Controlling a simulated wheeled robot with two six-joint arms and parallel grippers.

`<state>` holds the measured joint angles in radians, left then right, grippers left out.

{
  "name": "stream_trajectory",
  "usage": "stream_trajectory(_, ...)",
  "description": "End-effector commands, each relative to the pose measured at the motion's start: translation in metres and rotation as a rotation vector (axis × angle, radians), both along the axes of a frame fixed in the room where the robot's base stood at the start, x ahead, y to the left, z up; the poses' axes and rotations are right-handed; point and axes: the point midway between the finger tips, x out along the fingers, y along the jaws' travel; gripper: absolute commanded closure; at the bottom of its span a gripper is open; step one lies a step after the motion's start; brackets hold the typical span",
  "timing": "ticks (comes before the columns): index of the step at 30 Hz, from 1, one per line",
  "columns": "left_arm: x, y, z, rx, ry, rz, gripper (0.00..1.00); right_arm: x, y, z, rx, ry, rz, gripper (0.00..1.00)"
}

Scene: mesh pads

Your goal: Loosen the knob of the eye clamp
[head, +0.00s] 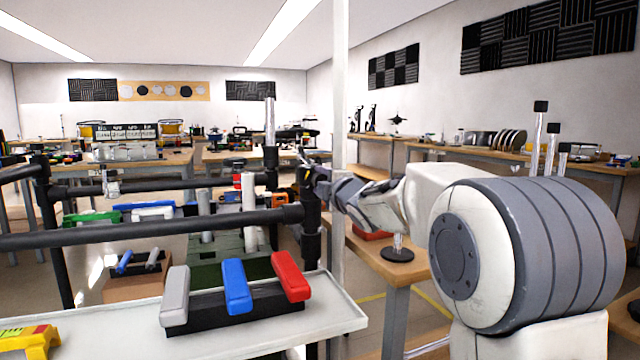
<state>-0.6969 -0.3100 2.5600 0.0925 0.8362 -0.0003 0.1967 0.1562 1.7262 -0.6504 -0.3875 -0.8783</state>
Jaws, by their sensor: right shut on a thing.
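My right gripper (318,182) reaches in from the right to the top of a black upright post (312,230), where black rails meet. Its jaws are shut on a small part there, which appears to be the knob of the eye clamp. The fingers hide most of this part, so its shape and how far it is turned cannot be told. The dark clamp body cannot be told apart clearly from the post and fingers. My left gripper is not in view.
A black rail (150,230) crosses in front at the left, above a white tray (340,318) with grey, blue and red-handled pieces (236,286). A pale upright pole (340,90) stands close to my right gripper. A wooden table (392,262) stands below my right arm.

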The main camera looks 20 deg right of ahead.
Motion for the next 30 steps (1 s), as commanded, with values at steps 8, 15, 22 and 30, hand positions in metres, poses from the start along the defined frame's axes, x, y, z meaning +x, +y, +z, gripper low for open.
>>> stream_trajectory(8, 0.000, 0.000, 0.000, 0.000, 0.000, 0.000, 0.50, 0.000, 0.000, -0.001, 0.001, 0.001, 0.000, 0.19)
stream_trajectory(15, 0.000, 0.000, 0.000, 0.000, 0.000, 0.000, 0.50, -0.004, 0.000, 0.000, 0.001, 0.000, 0.000, 0.19)
stream_trajectory(22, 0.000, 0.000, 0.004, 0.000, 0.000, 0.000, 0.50, -0.041, -0.002, 0.002, 0.000, 0.000, -0.002, 0.19)
stream_trajectory(30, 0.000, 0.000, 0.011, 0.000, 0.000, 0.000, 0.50, -0.089, -0.003, 0.002, 0.000, 0.000, -0.002, 0.19)
